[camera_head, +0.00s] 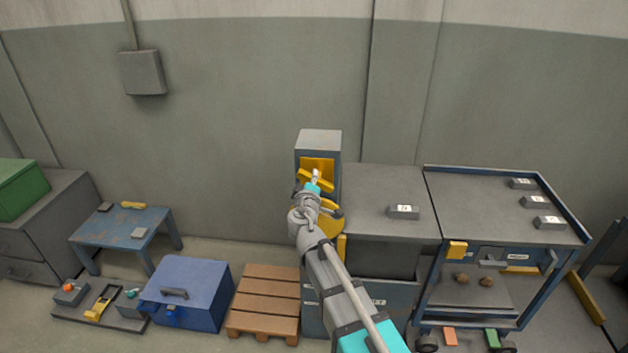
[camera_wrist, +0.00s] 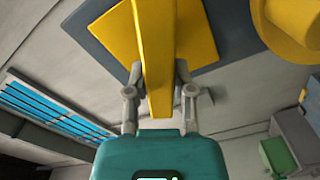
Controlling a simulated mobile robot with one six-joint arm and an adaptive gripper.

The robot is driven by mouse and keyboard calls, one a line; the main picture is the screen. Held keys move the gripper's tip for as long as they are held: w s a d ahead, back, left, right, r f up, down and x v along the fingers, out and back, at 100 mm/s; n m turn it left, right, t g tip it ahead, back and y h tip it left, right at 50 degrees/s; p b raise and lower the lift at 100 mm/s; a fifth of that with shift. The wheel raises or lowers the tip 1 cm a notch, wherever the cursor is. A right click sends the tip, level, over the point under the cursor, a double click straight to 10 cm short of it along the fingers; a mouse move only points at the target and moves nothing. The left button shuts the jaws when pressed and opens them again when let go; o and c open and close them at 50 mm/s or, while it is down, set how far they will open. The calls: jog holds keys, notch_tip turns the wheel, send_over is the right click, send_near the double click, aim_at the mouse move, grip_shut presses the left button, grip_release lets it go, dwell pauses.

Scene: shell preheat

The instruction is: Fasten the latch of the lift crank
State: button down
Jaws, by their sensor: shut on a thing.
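A grey box (camera_head: 320,143) stands against the wall, with a yellow plate (camera_head: 318,163) on its front. A yellow bar, which looks like the latch (camera_wrist: 154,40), crosses in front of that plate at a tilt. My gripper (camera_wrist: 158,75) is shut on this bar, one finger on each side. In the head view my gripper (camera_head: 313,184) is at the box front, and my arm hides part of the bar. A round yellow part (camera_head: 331,218), possibly the lift crank, is just below the box; it also shows at upper right in the wrist view (camera_wrist: 290,35).
A grey counter (camera_head: 375,185) with a labelled block (camera_head: 403,212) adjoins the box on the right. A blue-framed cart (camera_head: 470,205) stands beyond it. A wooden pallet (camera_head: 265,290), a blue chest (camera_head: 185,280) and a low blue table (camera_head: 118,230) are at left.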

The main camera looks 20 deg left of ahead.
jog(key=n, duration=0.5)
jog(key=shift+a+f, duration=0.15)
jog(key=shift+f, duration=0.1)
jog(key=shift+n, duration=0.3)
jog(key=shift+c, duration=2.4)
grip_release()
jog(key=shift+s, duration=0.15)
jog(key=v, duration=1.1)
jog(key=shift+s, duration=0.35)
